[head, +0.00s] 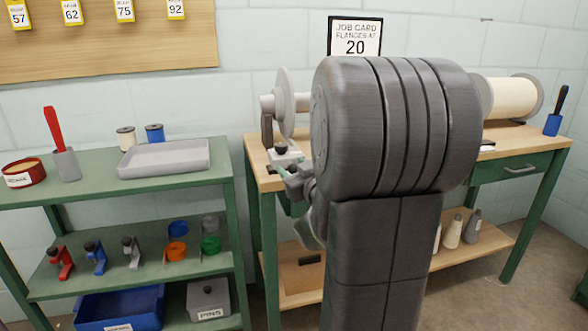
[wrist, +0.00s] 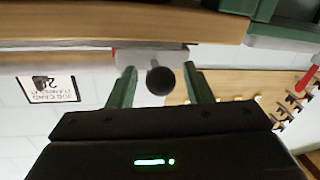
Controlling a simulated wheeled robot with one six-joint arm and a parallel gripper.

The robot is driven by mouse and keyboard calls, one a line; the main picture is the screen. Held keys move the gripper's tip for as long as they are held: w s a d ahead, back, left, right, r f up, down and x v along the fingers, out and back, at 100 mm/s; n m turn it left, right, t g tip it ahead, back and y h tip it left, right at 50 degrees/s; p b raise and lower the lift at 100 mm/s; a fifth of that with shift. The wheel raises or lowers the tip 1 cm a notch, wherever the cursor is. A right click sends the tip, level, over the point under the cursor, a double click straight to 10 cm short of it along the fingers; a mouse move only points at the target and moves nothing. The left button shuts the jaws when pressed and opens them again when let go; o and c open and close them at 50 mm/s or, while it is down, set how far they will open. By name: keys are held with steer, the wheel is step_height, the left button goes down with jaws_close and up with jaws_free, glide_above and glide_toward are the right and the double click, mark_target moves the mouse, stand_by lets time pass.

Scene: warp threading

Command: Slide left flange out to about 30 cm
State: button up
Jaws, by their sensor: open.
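The left flange (head: 285,103) is a pale grey upright disc on a short shaft at the left end of the wooden bench. Below it is a light grey block with a dark round knob (head: 281,150). The knob (wrist: 160,80) shows large in the wrist view, in front of a grey plate. My gripper (head: 283,173) is open, just in front of the block. In the wrist view its two green fingers (wrist: 162,85) stand on either side of the knob, with gaps visible. My arm hides the middle of the bench and most of the shaft.
The bench (head: 258,165) carries a wide cream roll (head: 513,98) at the right. A job card (head: 355,37) on the wall reads "flanges at 20". A green shelf (head: 100,180) with a grey tray (head: 165,158) stands left of the bench, with a narrow gap between.

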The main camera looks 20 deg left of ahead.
steer(key=p+v, duration=0.3)
steer(key=v, duration=1)
steer(key=shift+s+d, duration=0.25)
steer(key=shift+d, duration=0.05)
steer(key=b+x, duration=0.3)
steer(key=x, duration=1)
steer(key=shift+w+a, duration=0.25)
steer(key=shift+a, duration=0.1)
steer(key=shift+w+d, duration=0.1)
steer(key=shift+w, duration=0.05)
steer(key=shift+w+d, duration=0.25)
steer(key=shift+d, duration=0.3)
